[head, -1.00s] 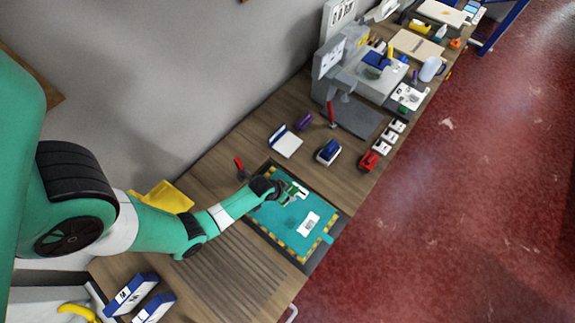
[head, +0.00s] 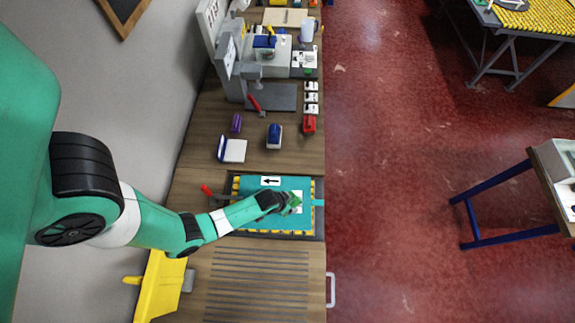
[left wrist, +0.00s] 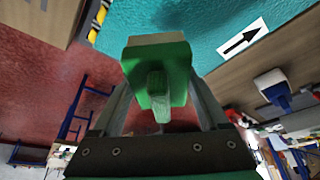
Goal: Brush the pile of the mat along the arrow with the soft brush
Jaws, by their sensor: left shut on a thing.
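The teal mat (head: 262,213) lies on the wooden bench inside a yellow-and-black striped border. A white label with a black arrow (head: 270,181) lies near its far edge, pointing left in the head view. The arrow (left wrist: 245,38) also shows in the left wrist view. My left gripper (head: 289,204) is over the right part of the mat, shut on the green brush (left wrist: 160,72). The brush (head: 297,203) partly covers a white card (head: 299,194) on the mat. I cannot tell whether the bristles touch the pile. My right gripper is not in view.
A red-handled tool (head: 208,191) lies left of the mat. Beyond are a white-and-blue pad (head: 233,151), a blue-and-white block (head: 274,136), a purple item (head: 236,123) and a grey machine (head: 232,75). The slatted bench area (head: 260,280) in front is clear.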

